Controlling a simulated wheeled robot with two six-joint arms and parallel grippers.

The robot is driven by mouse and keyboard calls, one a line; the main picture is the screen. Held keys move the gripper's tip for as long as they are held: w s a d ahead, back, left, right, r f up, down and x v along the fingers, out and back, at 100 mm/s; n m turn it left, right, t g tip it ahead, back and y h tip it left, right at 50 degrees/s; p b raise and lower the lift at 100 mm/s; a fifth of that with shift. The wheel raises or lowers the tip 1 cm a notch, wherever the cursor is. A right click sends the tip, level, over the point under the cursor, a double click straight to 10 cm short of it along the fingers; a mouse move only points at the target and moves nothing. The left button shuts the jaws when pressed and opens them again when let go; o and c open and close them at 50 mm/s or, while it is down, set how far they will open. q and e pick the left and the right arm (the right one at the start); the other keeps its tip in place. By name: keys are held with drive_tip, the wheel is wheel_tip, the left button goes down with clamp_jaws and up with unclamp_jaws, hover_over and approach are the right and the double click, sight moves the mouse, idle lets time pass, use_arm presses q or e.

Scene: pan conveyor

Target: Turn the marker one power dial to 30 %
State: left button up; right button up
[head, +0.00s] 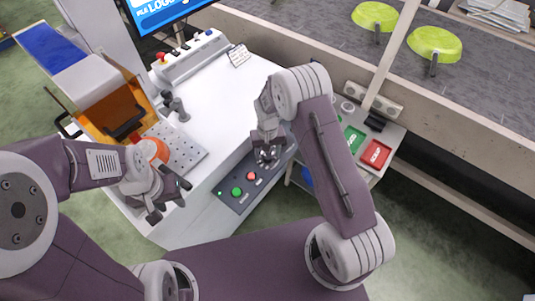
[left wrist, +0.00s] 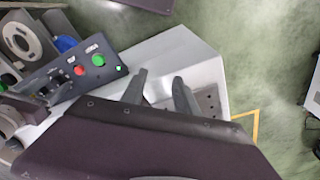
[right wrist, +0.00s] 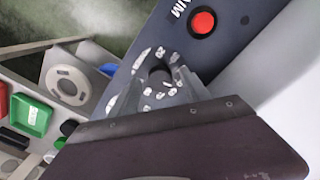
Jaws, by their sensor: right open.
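The power dial (right wrist: 160,74) is a dark round knob ringed by white number marks on the dark control panel (right wrist: 228,38). My right gripper (right wrist: 163,88) is open, with its fingers close around the knob; whether they touch it I cannot tell. The dial's pointer and setting are not readable. In the head view my right gripper (head: 267,155) hides the dial at the panel's far end. My left gripper (head: 168,198) is open and empty, beside the white cabinet's left front; its spread fingers also show in the left wrist view (left wrist: 160,88).
A red button (head: 251,175) and a green button (head: 237,191) sit on the panel beside the dial. A perforated plate (head: 180,150) lies near my left gripper. Right of the panel is a cart with green (head: 353,139) and red (head: 376,153) trays. A conveyor carries green pans (head: 435,44).

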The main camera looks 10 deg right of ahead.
clamp_jaws()
drive_tip(key=n+p, duration=0.1)
drive_tip(key=n, duration=0.2)
drive_tip(key=shift+r, duration=0.1)
drive_tip(key=n+p, duration=0.1)
drive_tip(key=n, duration=0.2)
drive_tip(key=shift+n, duration=0.3)
drive_tip(key=n, duration=0.4)
drive_tip(key=shift+p, duration=0.35)
drive_tip(key=shift+n, duration=2)
